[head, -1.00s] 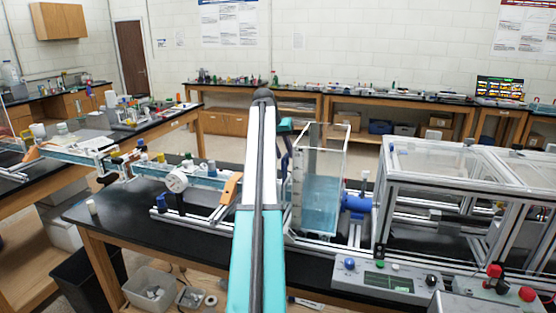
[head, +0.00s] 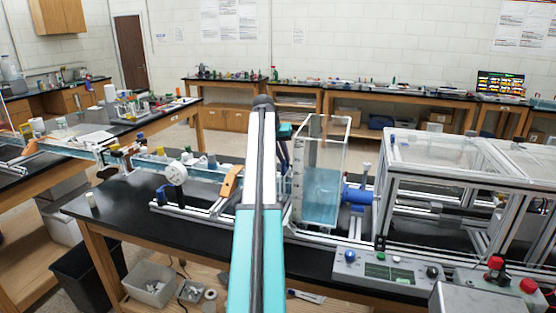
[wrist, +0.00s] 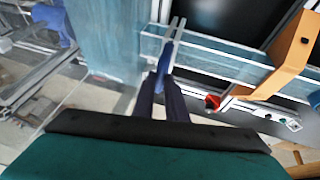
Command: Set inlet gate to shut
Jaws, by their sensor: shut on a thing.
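My gripper (wrist: 163,100) is shut on a blue handle (wrist: 165,60) in the wrist view. The handle stands at a pair of thin upright guides beside the clear water channel (wrist: 220,58), and it appears to belong to the inlet gate. The fingers hide its lower part, and I cannot tell how far the gate plate is raised. In the head view my gripper (head: 284,152) is partly hidden behind my arm, at the left side of the clear tank (head: 323,190) holding blue water. My arm also hides the gate there.
A blue valve (head: 357,195) sits right of the tank. An aluminium-framed clear enclosure (head: 440,150) stands further right, with a control box (head: 385,272) in front. An orange bracket (head: 230,182) supports the channel at left.

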